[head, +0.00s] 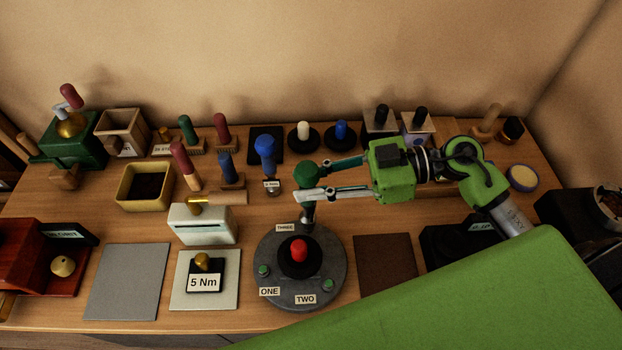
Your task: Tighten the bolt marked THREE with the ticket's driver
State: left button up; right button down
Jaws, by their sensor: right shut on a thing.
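My right gripper (309,180) is shut on a driver with a green handle (306,172). The driver stands upright over the back of a round grey plate (331,282), its lower end by the label THREE (287,227). The bolt there is hidden, and I cannot tell whether the tip touches it. The plate has a red knob (299,249) in the middle and green-topped bolts by the labels ONE (269,292) and TWO (306,299). A ticket reading 5 Nm (204,283) stands on a light pad left of the plate. My left gripper is not in view.
A tagged blue driver (265,150) stands behind the plate; its tag is too small to read. A white box (203,225) and yellow bin (120,193) are to the left. A grey mat (127,281) and brown mat (385,264) lie bare. Several handled tools line the back.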

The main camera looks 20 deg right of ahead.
aim_at(311, 171)
jog(key=shift+p, duration=0.35)
jog(key=shift+s+f, duration=0.15)
jog(key=shift+f, duration=0.3)
dwell(1.0)
jog(key=shift+p, duration=0.5)
dwell(1.0)
jog(key=shift+r+p, duration=0.15)
jog(key=shift+p, duration=0.2)
dwell(1.5)
jog(key=shift+r, duration=0.1)
notch_tip(311, 171, up, 5)
jog(key=p, duration=0.6)
jog(key=shift+r+p, duration=1)
jog(key=shift+p, duration=0.05)
